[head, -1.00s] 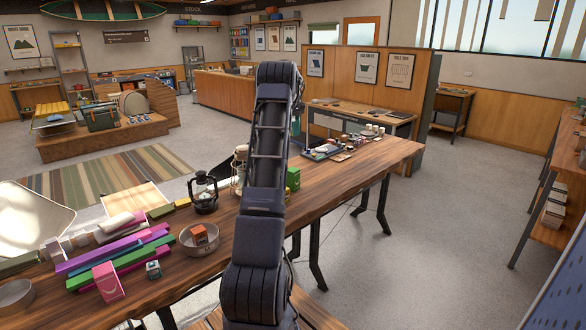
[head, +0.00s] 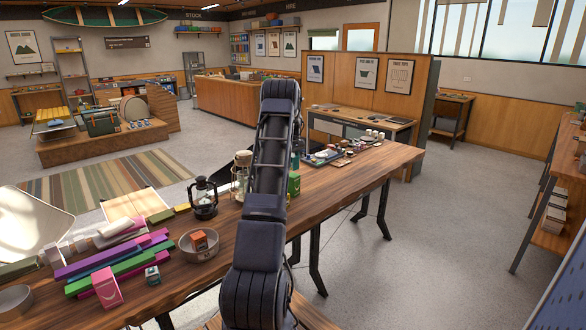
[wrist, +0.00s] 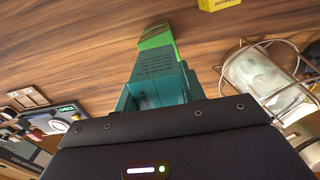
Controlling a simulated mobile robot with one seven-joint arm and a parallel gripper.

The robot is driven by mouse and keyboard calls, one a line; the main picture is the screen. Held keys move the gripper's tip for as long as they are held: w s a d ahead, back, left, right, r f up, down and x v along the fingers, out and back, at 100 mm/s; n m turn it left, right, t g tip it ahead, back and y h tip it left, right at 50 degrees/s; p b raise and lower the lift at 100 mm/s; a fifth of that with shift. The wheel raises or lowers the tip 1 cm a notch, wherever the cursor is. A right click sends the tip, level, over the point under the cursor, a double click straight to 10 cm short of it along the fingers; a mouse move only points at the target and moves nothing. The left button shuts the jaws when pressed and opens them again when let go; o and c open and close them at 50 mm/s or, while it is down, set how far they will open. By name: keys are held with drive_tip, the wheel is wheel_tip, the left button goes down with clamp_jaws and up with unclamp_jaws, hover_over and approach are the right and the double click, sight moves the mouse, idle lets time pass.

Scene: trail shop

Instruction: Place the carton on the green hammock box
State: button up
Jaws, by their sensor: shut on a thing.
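The green hammock box (head: 294,184) stands upright on the wooden table, just right of my arm in the head view. In the wrist view a bright green surface (wrist: 155,38), apparently this box, shows just beyond the held thing. My gripper (wrist: 158,100) is shut on a teal carton (wrist: 155,65) with small printed text on its face. In the head view a bit of teal (head: 295,160) shows beside my arm, just above the green box. My arm hides most of the gripper there. I cannot tell whether the carton touches the box.
A wire-caged lantern (wrist: 268,78) stands close to the right of the gripper in the wrist view. A black lantern (head: 203,198) and a metal bowl (head: 199,244) with an orange box stand left of my arm. Small items and a tray (head: 325,156) lie farther along the table.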

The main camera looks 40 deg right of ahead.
drive_tip(key=shift+f, duration=1.75)
drive_tip(key=o, duration=1.1)
drive_tip(key=shift+f, duration=0.1)
drive_tip(key=shift+c, duration=0.2)
